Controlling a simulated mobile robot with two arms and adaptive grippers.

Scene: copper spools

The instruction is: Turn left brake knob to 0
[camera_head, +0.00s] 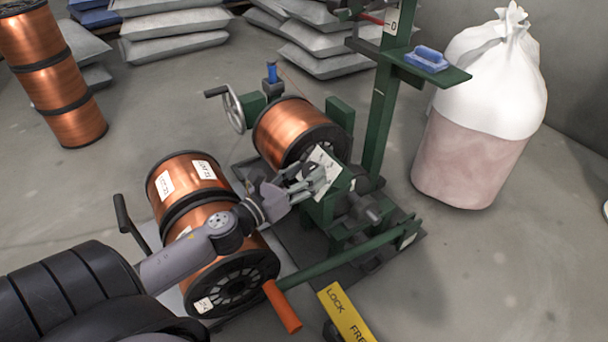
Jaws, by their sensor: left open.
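My left gripper (316,180) reaches in from the left over the copper spools. Its open fingers are at a white marked plate (327,160) on the green machine (321,212), beside the mounted spool. The brake knob cannot be made out; the fingers cover part of the plate, and I cannot tell whether they touch anything. Another white plate with a 0 mark (392,22) is on the green post at the top, near a red pointer (372,18). My right gripper does not show.
A copper spool (290,128) sits in the machine, with a handwheel (234,108) to its left. Two spools (187,178) lie under my left arm. An orange-handled lever (283,308) and yellow LOCK sign (345,314) are in front. A white bag (492,75) stands right.

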